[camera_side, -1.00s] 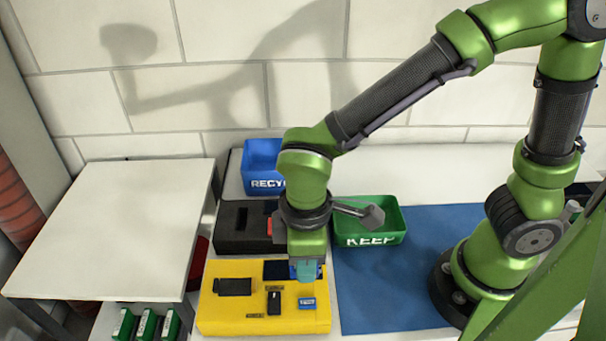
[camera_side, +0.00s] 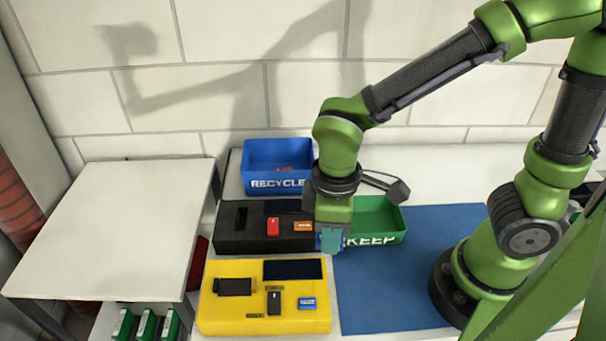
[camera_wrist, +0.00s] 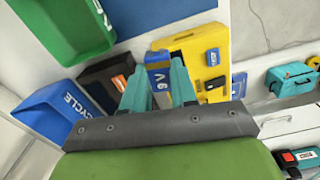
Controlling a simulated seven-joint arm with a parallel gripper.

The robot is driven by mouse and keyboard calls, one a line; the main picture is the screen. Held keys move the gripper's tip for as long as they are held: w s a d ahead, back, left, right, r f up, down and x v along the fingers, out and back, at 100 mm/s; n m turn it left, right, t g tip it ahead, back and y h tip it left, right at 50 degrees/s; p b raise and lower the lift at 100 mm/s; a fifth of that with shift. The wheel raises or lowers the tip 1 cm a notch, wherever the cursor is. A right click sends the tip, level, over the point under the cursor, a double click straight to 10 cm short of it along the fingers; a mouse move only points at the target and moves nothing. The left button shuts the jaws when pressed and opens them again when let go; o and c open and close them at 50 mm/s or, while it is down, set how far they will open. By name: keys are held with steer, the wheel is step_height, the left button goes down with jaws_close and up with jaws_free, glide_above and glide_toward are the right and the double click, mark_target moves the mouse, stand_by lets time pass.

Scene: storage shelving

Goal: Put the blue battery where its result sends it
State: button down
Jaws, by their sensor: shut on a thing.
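My gripper (camera_side: 331,240) is shut on the blue battery (camera_wrist: 158,76), which shows a blue top and "9V" lettering between the teal fingers in the wrist view. In the side view it hangs above the table just in front of the KEEP bin, right of the black tray. The yellow tester (camera_side: 225,318) lies below and to the left, with a dark screen (camera_side: 292,269); I can read no result on it. The blue RECYCLE bin (camera_side: 276,184) stands at the back. The green KEEP bin (camera_side: 387,238) is partly hidden by my gripper.
Small orange items (camera_side: 285,169) lie in the RECYCLE bin. A blue mat (camera_side: 385,290) is clear in front of the KEEP bin. A white side table (camera_side: 120,220) stands left.

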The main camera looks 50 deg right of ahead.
steer(key=w+d+r+n, duration=0.1)
steer(key=d+r, duration=0.1)
steer(key=d, duration=0.7)
steer(key=w+d+r+n, duration=0.1)
steer(key=d+r, duration=0.2)
steer(key=d, duration=0.5)
step_height(320, 180, down, 6)
steer(key=shift+d, duration=0.2)
steer(key=c, duration=0.8)
jaws_free()
